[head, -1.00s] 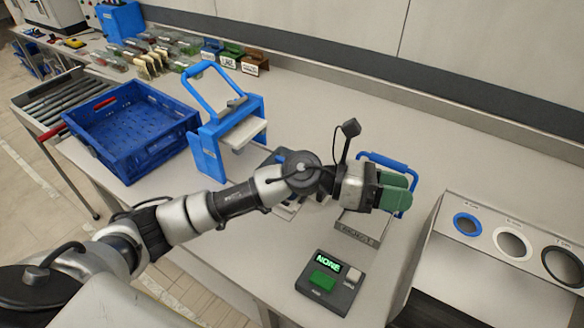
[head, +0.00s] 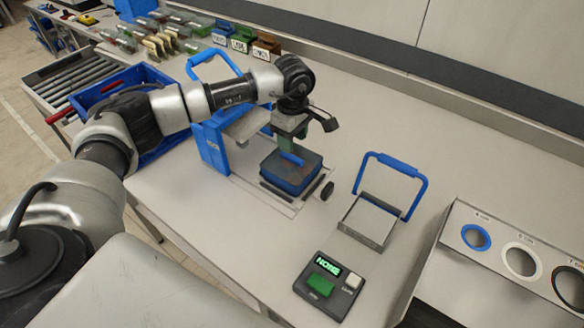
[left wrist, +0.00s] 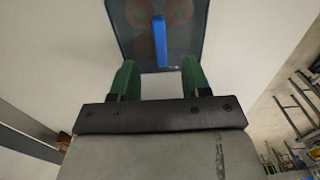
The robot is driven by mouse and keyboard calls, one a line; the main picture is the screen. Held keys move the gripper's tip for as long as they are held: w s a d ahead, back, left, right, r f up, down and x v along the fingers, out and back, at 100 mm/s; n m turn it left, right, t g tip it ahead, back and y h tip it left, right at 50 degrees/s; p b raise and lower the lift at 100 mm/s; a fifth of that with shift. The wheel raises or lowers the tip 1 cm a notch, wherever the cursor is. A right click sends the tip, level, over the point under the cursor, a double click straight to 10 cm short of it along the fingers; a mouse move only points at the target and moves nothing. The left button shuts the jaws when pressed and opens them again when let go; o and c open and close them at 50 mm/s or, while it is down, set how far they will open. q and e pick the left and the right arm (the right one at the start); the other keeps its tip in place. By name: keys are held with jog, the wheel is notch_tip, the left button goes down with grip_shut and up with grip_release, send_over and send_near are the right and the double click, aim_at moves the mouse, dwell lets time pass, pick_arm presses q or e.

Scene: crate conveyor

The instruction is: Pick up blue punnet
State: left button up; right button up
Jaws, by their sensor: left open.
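The blue punnet (head: 292,181) sits on a low fixture beside the blue press-like frame in the head view. It has a dark see-through top and a raised blue grip strip across its middle. It also shows in the left wrist view (left wrist: 184,45), with reddish round contents under the film. My left gripper (head: 291,146) points down just above the punnet and hides part of its back. In the left wrist view my green fingers (left wrist: 160,72) are apart with nothing between them, and the blue strip lies just beyond their tips. My right gripper is not in view.
The blue frame with a raised handle (head: 210,146) stands close left of the punnet. A tray with a blue handle (head: 372,222), a button box reading NONE (head: 328,285) and a panel with round holes (head: 510,250) lie right. A blue crate (head: 92,97) is behind my arm.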

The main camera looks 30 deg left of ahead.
aim_at(292, 156)
pick_arm(q)
notch_tip(292, 156, down, 5)
jog(key=p, duration=0.2)
jog(key=shift+a+r+p, duration=0.1)
jog(key=shift+p, duration=0.2)
jog(key=shift+f, duration=0.55)
grip_shut()
